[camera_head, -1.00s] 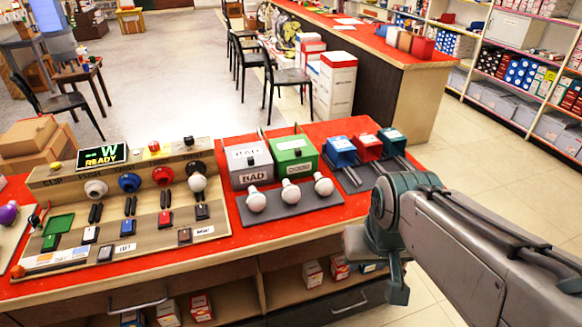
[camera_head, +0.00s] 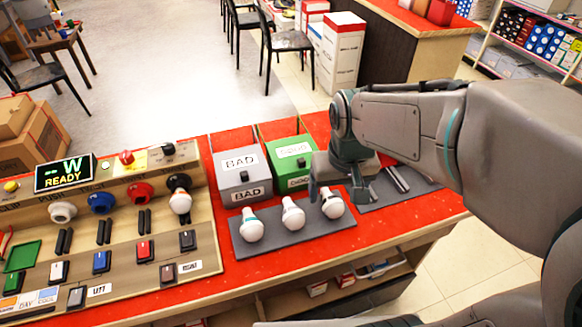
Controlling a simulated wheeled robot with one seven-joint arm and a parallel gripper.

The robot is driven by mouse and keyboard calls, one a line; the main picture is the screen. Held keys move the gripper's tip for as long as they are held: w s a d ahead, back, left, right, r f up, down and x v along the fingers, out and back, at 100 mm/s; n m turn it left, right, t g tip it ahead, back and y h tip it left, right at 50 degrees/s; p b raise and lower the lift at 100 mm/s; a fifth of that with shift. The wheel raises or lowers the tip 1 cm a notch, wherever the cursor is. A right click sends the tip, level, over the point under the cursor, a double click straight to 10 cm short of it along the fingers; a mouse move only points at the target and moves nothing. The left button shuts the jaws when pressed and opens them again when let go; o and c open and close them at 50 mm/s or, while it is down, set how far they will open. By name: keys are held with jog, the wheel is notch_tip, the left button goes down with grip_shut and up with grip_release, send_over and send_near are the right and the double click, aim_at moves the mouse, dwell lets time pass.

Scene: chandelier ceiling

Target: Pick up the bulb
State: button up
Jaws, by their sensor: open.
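Three white bulbs lie on a grey mat (camera_head: 300,237) on the red counter: a left bulb (camera_head: 251,226), a middle bulb (camera_head: 292,214) and a right bulb (camera_head: 332,203). Another white bulb (camera_head: 181,202) sits at the black socket on the test board. My gripper (camera_head: 342,190) is over the counter beside the right bulb, at its right and slightly above it in the picture. Its jaws are open and seem to hold nothing. Whether a finger touches the right bulb cannot be told. My arm hides the boxes behind it.
A grey box marked BAD (camera_head: 241,178) and a green box (camera_head: 290,160) stand right behind the bulbs. The test board (camera_head: 130,262) with switches and a READY display (camera_head: 64,173) fills the left. Dark tools (camera_head: 397,180) lie on a mat at right.

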jog(key=n+g+p, duration=0.2)
jog(key=p, duration=0.1)
send_over(294, 211)
notch_tip(294, 211, down, 2)
jog(key=f, duration=0.9)
jog(key=shift+w+f, duration=0.2)
jog(key=shift+f, duration=0.15)
jog(key=f, duration=0.1)
jog(key=f+p, duration=0.1)
jog(key=f, duration=0.1)
jog(key=shift+s+f, duration=0.25)
jog(key=shift+f, duration=0.8)
jog(key=c, duration=1.1)
